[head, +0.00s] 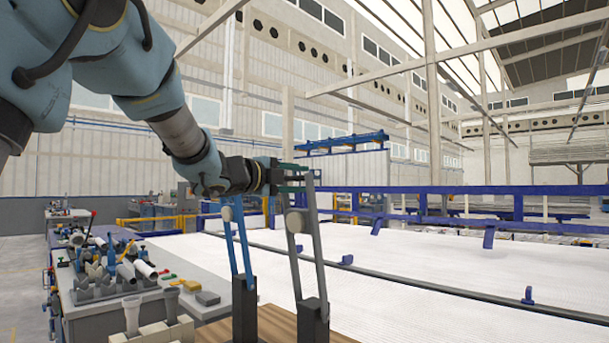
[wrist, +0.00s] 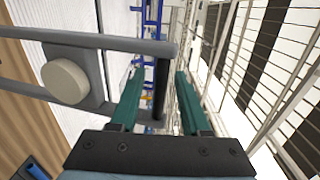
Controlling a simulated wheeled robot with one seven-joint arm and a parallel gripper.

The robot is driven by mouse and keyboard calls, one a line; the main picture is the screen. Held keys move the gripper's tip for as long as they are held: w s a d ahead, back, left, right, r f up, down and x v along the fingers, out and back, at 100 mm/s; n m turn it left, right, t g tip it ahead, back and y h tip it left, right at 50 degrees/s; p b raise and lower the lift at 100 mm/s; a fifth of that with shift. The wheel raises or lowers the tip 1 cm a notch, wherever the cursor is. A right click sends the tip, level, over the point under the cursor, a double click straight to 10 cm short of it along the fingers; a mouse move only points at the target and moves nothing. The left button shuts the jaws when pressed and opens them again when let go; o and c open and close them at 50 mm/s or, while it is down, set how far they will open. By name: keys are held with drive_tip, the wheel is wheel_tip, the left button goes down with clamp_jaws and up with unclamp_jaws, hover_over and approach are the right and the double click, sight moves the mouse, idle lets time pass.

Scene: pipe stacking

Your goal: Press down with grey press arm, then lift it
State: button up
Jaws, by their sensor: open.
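The grey press arm (head: 306,245) stands raised and nearly upright on a dark base (head: 315,320) on the wooden board in the head view. In the wrist view its grey frame (wrist: 120,40) crosses the upper left, with a pale round disc (wrist: 65,81). My gripper (head: 296,178) is at the top end of the grey press arm. In the wrist view my gripper (wrist: 159,75) has its green fingers apart, with a dark crossbar between them. I see a gap beside the bar, so the fingers are around it, not clamped.
A blue press arm (head: 238,245) stands upright just left of the grey one. A grey worktable (head: 90,318) at left holds pipes, fittings and small coloured parts. A white bed with blue rails (head: 450,190) fills the right side. A wire fence (wrist: 275,75) shows in the wrist view.

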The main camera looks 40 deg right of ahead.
drive_tip(key=shift+w+d, duration=0.2)
drive_tip(key=shift+d, duration=0.8)
clamp_jaws()
idle(0.8)
